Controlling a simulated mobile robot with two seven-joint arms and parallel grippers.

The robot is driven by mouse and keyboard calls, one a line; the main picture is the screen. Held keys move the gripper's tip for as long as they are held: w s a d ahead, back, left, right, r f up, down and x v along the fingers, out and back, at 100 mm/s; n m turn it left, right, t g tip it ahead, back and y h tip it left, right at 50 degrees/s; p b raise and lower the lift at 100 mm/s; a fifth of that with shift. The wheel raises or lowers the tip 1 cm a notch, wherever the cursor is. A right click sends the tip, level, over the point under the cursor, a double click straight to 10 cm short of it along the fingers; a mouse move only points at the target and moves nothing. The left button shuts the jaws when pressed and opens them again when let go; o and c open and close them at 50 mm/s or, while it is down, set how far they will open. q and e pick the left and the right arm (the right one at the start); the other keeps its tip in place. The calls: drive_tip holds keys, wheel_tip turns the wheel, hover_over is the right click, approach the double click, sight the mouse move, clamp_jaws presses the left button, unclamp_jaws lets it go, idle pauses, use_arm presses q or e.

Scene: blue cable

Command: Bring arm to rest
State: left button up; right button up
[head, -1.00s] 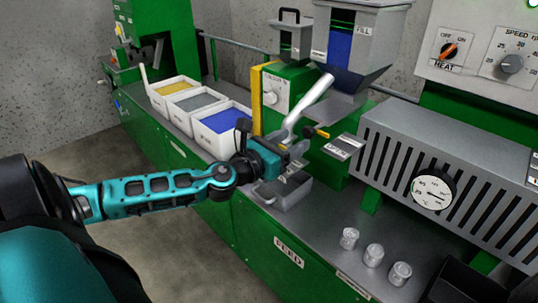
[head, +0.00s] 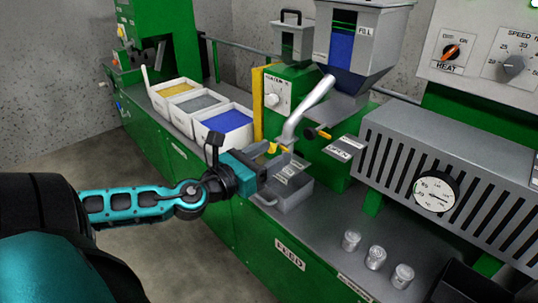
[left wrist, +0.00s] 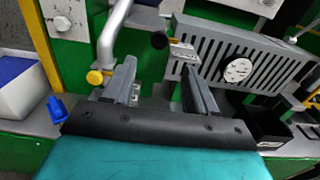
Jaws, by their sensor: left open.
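My left arm comes in from the left in the head view. Its gripper (head: 268,175) is in front of the green machine, beside the lower end of the grey pipe (head: 308,108) and near the grey metal tray (head: 292,193). In the left wrist view the two fingers of the left gripper (left wrist: 160,85) stand apart with nothing held between them. The pipe (left wrist: 112,35) and a yellow knob (left wrist: 96,77) show just beyond the left finger. My right gripper is not in view.
Three white bins with yellow, grey and blue (head: 225,121) pellets stand on the bench at left. A hopper (head: 362,40) is above. Several metal cups (head: 376,257) stand at front right, below the slotted cover (head: 455,160) with a gauge (head: 434,195). Floor at left is clear.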

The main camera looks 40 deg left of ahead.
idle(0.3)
use_arm(q)
drive_tip(key=s+d+f+n+g+y, duration=0.15)
drive_tip(key=s+f+n, duration=0.25)
drive_tip(key=f+n, duration=0.5)
drive_tip(key=s+d+f+n+g, duration=0.3)
drive_tip(key=f+n, duration=0.5)
drive_tip(key=n, duration=0.2)
drive_tip(key=s+d+f+n+g+h, duration=0.1)
drive_tip(key=s+d+f+n, duration=0.1)
drive_tip(key=d+n, duration=0.5)
drive_tip(key=s+d+f+n+g+h+p, duration=0.1)
drive_tip(key=s+d+f+n, duration=0.2)
drive_tip(key=d+n, duration=0.4)
drive_tip(key=shift+s+f+n+g, duration=0.2)
drive_tip(key=shift+f+n+g, duration=0.15)
drive_tip(key=shift+f+n, duration=0.4)
drive_tip(key=shift+f, duration=0.15)
